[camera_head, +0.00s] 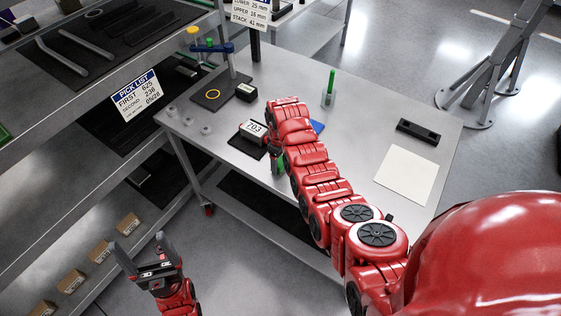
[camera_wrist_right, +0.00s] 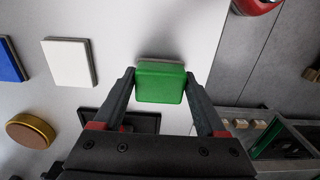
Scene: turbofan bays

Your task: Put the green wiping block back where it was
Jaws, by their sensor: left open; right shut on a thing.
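My right gripper (camera_wrist_right: 160,78) is shut on the green wiping block (camera_wrist_right: 161,84), which sits between its two fingertips in the right wrist view. In the head view a bit of the green block (camera_head: 280,164) shows beside the right hand, near the front edge of the grey table (camera_head: 225,150); the arm hides most of that gripper. In the wrist view a white block (camera_wrist_right: 68,62) and a blue block (camera_wrist_right: 9,60) lie in a row left of the green block. My left gripper (camera_head: 139,245) is open and empty, low in front of the shelves.
A 703 display (camera_head: 253,129) stands close to the right hand. Behind are a black base with a post (camera_head: 222,88) and a green rod on a stand (camera_head: 331,88). A white sheet (camera_head: 406,175) and black tray (camera_head: 418,132) lie at right. A brass disc (camera_wrist_right: 30,131) shows in the wrist view.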

